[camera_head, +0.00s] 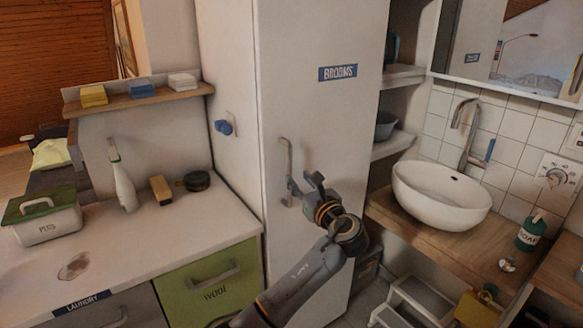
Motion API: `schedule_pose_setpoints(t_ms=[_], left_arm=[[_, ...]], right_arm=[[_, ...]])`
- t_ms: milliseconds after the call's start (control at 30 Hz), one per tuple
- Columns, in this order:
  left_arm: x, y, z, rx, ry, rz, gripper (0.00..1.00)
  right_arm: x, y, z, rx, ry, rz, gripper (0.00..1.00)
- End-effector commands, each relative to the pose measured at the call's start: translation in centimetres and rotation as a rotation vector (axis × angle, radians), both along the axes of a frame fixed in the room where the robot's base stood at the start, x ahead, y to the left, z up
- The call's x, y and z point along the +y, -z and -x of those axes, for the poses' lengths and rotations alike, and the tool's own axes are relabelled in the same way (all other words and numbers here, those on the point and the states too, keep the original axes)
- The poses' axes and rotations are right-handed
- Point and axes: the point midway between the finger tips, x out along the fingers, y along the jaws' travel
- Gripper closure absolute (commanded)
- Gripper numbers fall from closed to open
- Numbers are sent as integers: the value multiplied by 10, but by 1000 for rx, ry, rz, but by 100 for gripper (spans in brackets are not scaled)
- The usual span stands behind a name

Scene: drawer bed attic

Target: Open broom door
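The broom door (330,120) is the tall white cabinet front with a blue "BROOMS" label (338,72). It looks closed. Its vertical metal handle (287,158) is on the door's left side. My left gripper (304,182) is in front of the door at the handle's lower end. Its two dark fingers are apart, with nothing seen between them. One finger overlaps the lower handle in the picture; I cannot tell whether it touches. My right gripper is not in view.
A white basin (441,195) stands right of the cabinet. A white step stool (412,300) is on the floor at lower right.

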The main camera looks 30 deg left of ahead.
Motion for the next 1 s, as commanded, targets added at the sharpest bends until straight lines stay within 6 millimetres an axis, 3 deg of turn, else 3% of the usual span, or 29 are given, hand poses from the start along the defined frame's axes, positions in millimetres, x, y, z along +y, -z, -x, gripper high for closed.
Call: schedule_pose_setpoints(t_ms=[100,300,500,800,1000], left_arm=[[23,-1,-14,2,-3,-1,64],[50,-1,-33,0,-1,0,64],[62,0,-42,1,1,1,64],[63,1,-43,0,1,1,64],[63,1,-43,0,1,1,100]], right_arm=[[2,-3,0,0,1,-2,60],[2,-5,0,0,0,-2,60],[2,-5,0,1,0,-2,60],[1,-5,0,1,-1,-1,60],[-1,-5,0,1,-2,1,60]])
